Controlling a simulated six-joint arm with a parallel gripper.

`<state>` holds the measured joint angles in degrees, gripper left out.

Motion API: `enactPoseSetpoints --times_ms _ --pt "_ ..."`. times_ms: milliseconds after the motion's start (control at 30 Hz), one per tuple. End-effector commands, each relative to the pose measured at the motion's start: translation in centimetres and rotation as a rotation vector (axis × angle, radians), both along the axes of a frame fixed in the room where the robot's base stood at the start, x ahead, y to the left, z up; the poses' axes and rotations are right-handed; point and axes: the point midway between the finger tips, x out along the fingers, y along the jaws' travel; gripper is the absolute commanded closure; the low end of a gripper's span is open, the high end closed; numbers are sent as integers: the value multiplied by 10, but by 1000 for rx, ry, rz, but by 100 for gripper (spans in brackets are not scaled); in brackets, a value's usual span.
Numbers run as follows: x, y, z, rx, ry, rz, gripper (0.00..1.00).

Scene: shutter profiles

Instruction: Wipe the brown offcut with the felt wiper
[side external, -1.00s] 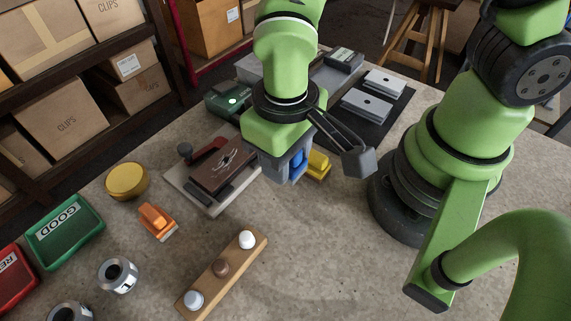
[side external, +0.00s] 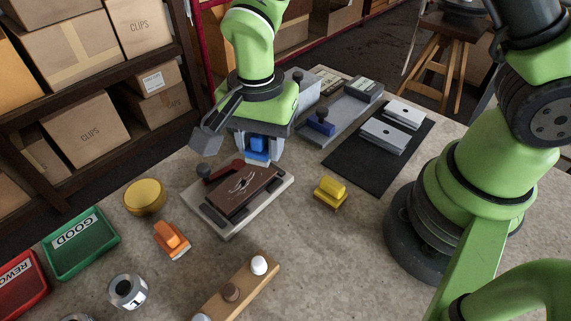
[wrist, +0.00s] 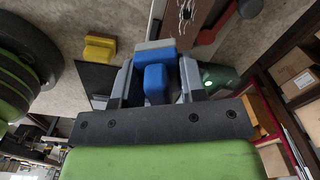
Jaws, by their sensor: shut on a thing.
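The brown offcut (side external: 243,192) lies on a pale fixture board (side external: 229,228), with pale scribbled marks on its top. Its marked surface also shows at the top of the wrist view (wrist: 192,14). My gripper (side external: 257,146) is shut on the felt wiper (side external: 257,157), which has a blue grip and a grey strip along one edge in the wrist view (wrist: 155,82). The wiper is at the offcut's far end in the side view. I cannot tell whether it touches the offcut.
A red clamp arm (side external: 222,169) with a dark knob is at the offcut's far left. A yellow block (side external: 330,192) stands to the right and an orange block (side external: 171,240) to the left. A black mat (side external: 364,165) holds grey plates. Bare bench surrounds the fixture's front.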

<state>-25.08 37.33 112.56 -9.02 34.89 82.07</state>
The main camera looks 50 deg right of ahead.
Motion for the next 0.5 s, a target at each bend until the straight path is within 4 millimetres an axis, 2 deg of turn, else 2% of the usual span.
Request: enactPoseSetpoints --times_ms 100,200,500 --pt "18 -8 4 1 -1 -236 81" --pt "26 -12 6 0 0 -359 81" --pt "30 -14 -5 -1 3 -425 81"
